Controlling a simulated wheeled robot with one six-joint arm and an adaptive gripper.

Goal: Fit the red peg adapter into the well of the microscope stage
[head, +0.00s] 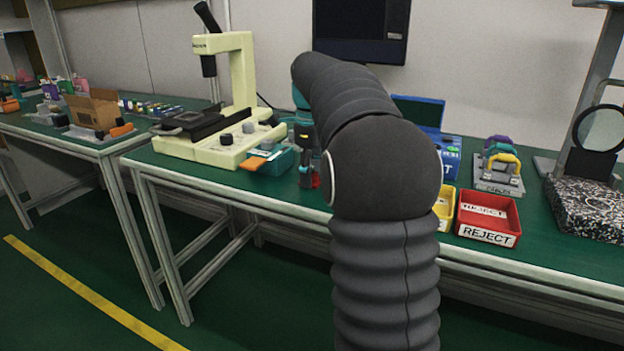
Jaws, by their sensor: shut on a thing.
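The cream microscope (238,85) stands on the green bench at left of centre. Its black stage (195,123) sits on the base, left of the upright; the well cannot be made out from here. My gripper (309,179) points down to the right of the microscope, low over the bench and partly hidden by my arm. It is shut on the red peg adapter (316,182), of which only a small red part shows at the fingertips. I cannot tell whether the adapter touches the bench.
A teal box (277,163) with an orange item lies between microscope and gripper. A red REJECT bin (488,216), a yellow bin (445,208), a rack with coloured handles (499,172) and a speckled block (590,208) stand to the right. My arm hides the bench middle.

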